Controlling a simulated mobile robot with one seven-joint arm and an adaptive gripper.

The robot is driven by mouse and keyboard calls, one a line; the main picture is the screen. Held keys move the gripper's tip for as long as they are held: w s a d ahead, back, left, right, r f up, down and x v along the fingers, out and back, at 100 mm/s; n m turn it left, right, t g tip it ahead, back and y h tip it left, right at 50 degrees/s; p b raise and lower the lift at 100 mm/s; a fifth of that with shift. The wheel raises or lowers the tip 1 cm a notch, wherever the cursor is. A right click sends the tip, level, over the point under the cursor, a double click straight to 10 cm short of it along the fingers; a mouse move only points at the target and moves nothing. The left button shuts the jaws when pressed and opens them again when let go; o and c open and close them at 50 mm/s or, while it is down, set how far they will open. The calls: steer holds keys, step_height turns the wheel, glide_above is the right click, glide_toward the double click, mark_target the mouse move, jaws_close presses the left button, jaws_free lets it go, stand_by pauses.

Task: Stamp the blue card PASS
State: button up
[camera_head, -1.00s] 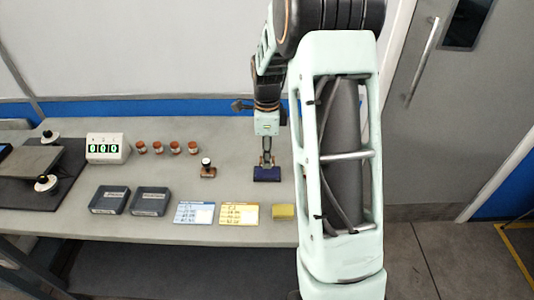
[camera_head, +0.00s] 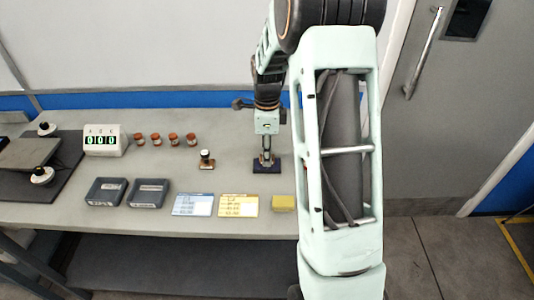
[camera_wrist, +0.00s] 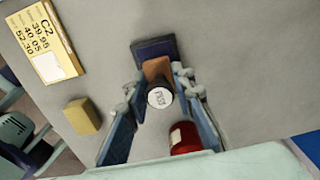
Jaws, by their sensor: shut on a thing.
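The blue card (camera_head: 192,205) lies flat near the bench's front edge, left of a yellow card (camera_head: 238,206). My gripper (camera_head: 267,158) is shut on a stamp, with fingers on both sides of it in the wrist view. The held stamp (camera_wrist: 158,96) has a round light cap with lettering too small to read surely, and a brown block. It is over a dark blue ink pad (camera_head: 283,166), which also shows in the wrist view (camera_wrist: 150,47). Whether it touches the pad is hard to tell. A second stamp (camera_head: 207,160) stands left of the pad.
Two dark trays (camera_head: 106,192) (camera_head: 149,192) lie left of the blue card. A yellow block (camera_head: 283,203) lies right of the yellow card. Several reddish-brown jars (camera_head: 173,139) and a counter box (camera_head: 105,141) stand behind. A red cylinder (camera_wrist: 184,138) is close to my gripper.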

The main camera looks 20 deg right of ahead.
steer(key=shift+f+b, duration=0.4)
steer(key=shift+f, duration=0.15)
stand_by(1.3)
steer(key=shift+r+p, duration=2.5)
steer(key=shift+r, duration=1.1)
steer(key=shift+f, duration=0.1)
